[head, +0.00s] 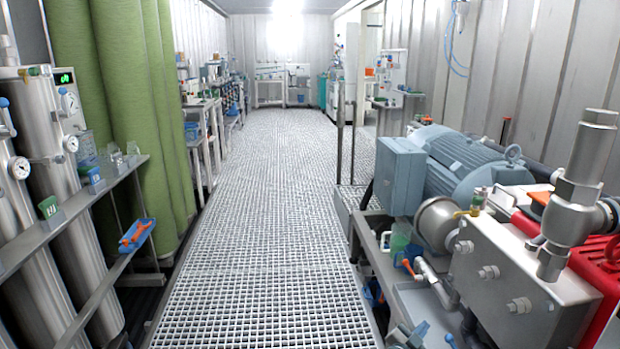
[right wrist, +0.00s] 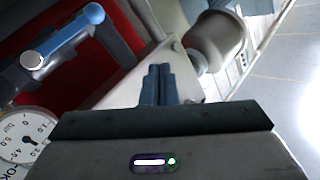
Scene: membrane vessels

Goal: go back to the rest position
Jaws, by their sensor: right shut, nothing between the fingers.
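My right gripper (right wrist: 160,70) shows in the right wrist view. Its two blue-grey fingers are together with nothing between them. Behind the fingertips is a pale metal block; I cannot tell whether they touch it. In the head view I cannot clearly make out the right gripper among the machinery at lower right. My left gripper is not in view.
A pump block (head: 520,280), a blue-grey motor (head: 465,160) and a steel valve (head: 580,185) crowd the right. Vessels (head: 45,160) and a shelf rail line the left. In the wrist view a gauge (right wrist: 22,135) and blue-handled valve (right wrist: 65,38) are close. The grated aisle (head: 265,220) is clear.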

